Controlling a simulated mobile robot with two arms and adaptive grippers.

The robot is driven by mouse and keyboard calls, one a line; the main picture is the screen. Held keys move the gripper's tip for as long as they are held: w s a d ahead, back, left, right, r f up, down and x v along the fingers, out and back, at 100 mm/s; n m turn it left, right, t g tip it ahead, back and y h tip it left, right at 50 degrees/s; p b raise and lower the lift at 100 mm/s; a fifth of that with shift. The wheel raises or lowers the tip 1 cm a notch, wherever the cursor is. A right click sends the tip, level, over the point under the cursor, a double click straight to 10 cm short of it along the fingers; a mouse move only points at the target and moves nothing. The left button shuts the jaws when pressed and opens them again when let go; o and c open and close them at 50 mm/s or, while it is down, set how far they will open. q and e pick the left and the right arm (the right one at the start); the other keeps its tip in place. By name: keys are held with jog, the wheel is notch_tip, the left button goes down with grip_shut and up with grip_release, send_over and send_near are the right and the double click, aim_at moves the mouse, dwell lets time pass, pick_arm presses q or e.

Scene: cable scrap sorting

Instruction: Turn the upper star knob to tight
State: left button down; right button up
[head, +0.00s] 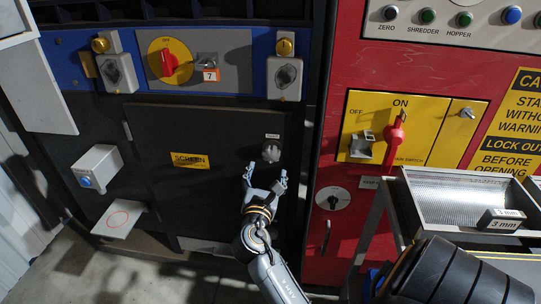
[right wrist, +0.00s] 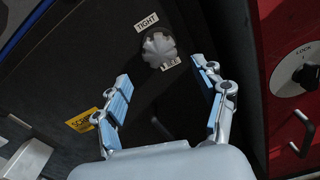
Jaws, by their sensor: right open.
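The grey star knob (head: 271,152) sits near the right edge of a dark cabinet door. In the right wrist view the star knob (right wrist: 160,49) has a TIGHT label (right wrist: 146,22) above it and a second, hard-to-read label (right wrist: 171,63) at its lower edge. My right gripper (head: 266,178) is open and empty, just below the knob in the head view. In the right wrist view, the fingers of the right gripper (right wrist: 161,84) are spread on either side below the knob, with no visible contact. No second star knob can be made out. My left gripper is not in view.
The dark door (head: 165,135) carries a yellow SCREEN label (head: 190,160). Above it is a red rotary switch (head: 168,63). To the right, a red cabinet (head: 335,110) has a red-handled main switch (head: 395,133). A metal tray (head: 460,198) stands at the right.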

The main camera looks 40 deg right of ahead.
aim_at(270, 158)
jog(key=x, duration=0.7)
jog(key=shift+w+d, duration=0.15)
jog(key=shift+d, duration=0.1)
jog(key=shift+w+d, duration=0.25)
jog(key=shift+d, duration=0.1)
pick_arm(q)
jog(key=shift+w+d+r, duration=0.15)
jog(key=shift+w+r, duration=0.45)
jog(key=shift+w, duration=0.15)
pick_arm(e)
jog(key=c, duration=1.2)
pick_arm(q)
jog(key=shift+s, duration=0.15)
pick_arm(e)
jog(key=shift+o, duration=0.2)
